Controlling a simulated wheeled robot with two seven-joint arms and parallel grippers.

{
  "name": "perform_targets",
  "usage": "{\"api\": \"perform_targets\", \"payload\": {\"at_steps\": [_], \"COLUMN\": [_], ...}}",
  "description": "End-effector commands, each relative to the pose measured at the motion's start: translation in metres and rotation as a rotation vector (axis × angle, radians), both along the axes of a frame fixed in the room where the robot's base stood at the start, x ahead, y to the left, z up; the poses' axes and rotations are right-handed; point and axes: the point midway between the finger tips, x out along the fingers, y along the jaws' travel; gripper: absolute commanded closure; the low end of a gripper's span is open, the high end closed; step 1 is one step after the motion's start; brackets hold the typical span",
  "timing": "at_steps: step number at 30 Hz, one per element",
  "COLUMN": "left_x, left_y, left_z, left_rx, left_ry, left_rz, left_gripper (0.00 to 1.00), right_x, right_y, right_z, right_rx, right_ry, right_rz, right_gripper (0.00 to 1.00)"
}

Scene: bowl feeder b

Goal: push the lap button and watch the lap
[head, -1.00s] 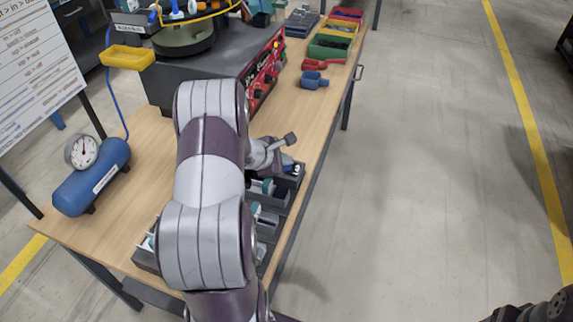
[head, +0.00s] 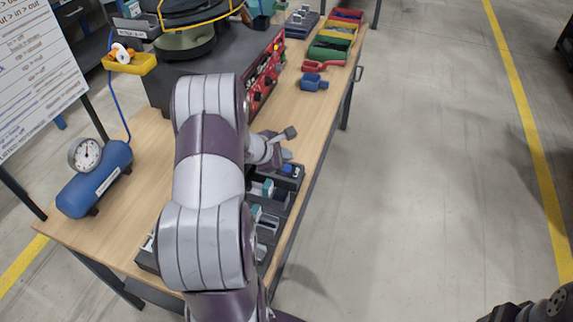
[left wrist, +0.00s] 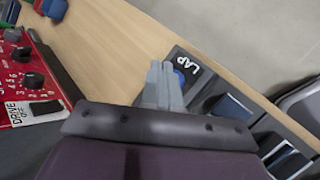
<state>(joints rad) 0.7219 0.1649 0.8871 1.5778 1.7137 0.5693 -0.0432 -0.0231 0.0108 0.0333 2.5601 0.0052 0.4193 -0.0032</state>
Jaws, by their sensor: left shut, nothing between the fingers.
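The lap button is a blue cap on a dark panel in the head view (head: 288,168). In the left wrist view, the white LAP label (left wrist: 187,64) lies beside the fingers, and the blue button (left wrist: 179,77) is partly hidden behind them. My left gripper (head: 284,154) is shut and empty, just above the button; its grey fingertips also show in the left wrist view (left wrist: 159,66). I cannot tell whether they touch the button. The bowl feeder (head: 185,38) stands at the back, its upper part cut off. A yellow tray (head: 148,68) beside it holds orange and white parts.
A red control panel (head: 265,72) with knobs is behind my left arm. A blue tank with a gauge (head: 95,180) stands at the left. Coloured bins (head: 330,48) and red and blue scoops (head: 314,82) lie farther back. Dark compartments (head: 268,225) line the table's right edge.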

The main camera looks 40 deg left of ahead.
Motion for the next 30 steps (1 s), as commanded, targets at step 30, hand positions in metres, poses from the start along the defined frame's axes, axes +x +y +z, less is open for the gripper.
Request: {"api": "perform_targets", "payload": {"at_steps": [30], "left_x": [0.0], "left_y": [0.0], "left_z": [0.036], "left_rx": [0.0], "left_ry": [0.0], "left_rz": [0.0], "left_gripper": [1.0], "right_x": [0.0], "right_y": [0.0], "right_z": [0.025], "right_rx": [0.0], "right_ry": [0.0], "right_rz": [0.0], "right_gripper": [0.32]}}
